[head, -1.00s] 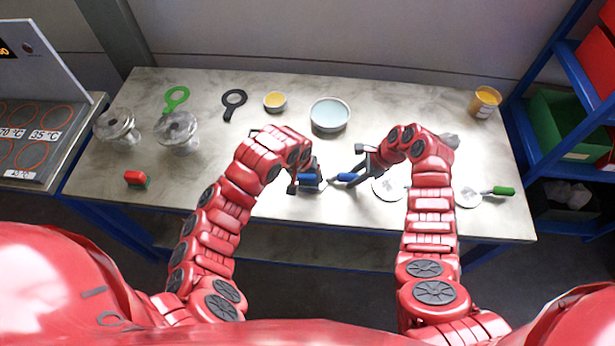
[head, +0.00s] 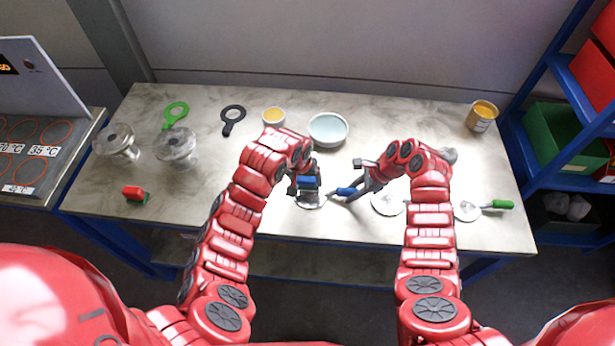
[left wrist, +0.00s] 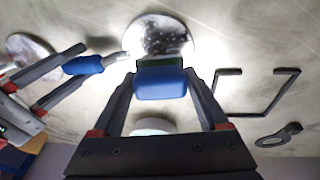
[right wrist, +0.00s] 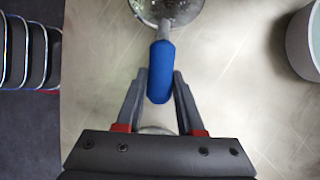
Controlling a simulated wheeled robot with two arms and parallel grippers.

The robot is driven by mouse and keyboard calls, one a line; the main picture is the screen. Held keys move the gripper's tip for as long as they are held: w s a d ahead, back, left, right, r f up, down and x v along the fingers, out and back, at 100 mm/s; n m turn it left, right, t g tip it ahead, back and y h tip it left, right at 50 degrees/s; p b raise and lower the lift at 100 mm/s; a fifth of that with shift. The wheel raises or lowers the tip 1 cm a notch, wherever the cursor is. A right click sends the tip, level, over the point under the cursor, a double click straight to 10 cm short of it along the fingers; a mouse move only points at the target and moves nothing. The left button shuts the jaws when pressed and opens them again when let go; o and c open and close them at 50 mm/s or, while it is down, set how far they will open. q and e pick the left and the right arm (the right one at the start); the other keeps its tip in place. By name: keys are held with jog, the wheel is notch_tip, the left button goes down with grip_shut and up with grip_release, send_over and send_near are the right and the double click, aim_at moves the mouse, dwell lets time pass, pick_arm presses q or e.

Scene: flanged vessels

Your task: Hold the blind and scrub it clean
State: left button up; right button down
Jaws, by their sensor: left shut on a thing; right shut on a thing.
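The blind is a round pale metal disc with dark specks (left wrist: 155,35), also seen in the head view (head: 312,204). Its blue handle (right wrist: 161,75) is gripped by my right gripper (head: 362,186), which holds it from the right. My left gripper (left wrist: 160,100) is shut on a blue scrubber (left wrist: 160,85) with a green pad underneath. The scrubber is over the near part of the blind in the left wrist view. I cannot tell whether the pad touches the disc. Part of the blind is hidden by the scrubber and left gripper.
Right of the blind lie a second disc (head: 388,204) and a disc with a green handle (head: 497,204). A bowl of pale blue liquid (head: 328,129) stands behind. A red scrubber (head: 135,194) and two glass vessels (head: 176,147) are at left. A bent dark bar (left wrist: 257,108) lies near my left gripper.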

pick_arm(q)
jog(key=shift+s+r, duration=0.25)
jog(key=shift+s, duration=2.45)
jog(key=shift+w+d+r, duration=0.1)
jog(key=shift+r, duration=0.6)
jog(key=shift+w+d+v, duration=0.1)
jog(key=shift+w+v, duration=0.05)
jog(key=shift+v, duration=0.7)
jog(key=shift+w+d+v, duration=0.1)
jog(key=shift+w+v, duration=0.1)
jog(key=shift+v, duration=0.6)
jog(key=shift+w+d+v, duration=0.1)
jog(key=shift+w+v, duration=0.05)
jog(key=shift+v, duration=0.7)
jog(key=shift+w+d+f+g+y, duration=0.35)
jog(key=shift+d+f+g+y, duration=0.35)
jog(key=shift+g, duration=0.5)
jog(key=shift+a+f, duration=0.1)
jog(key=shift+a, duration=0.05)
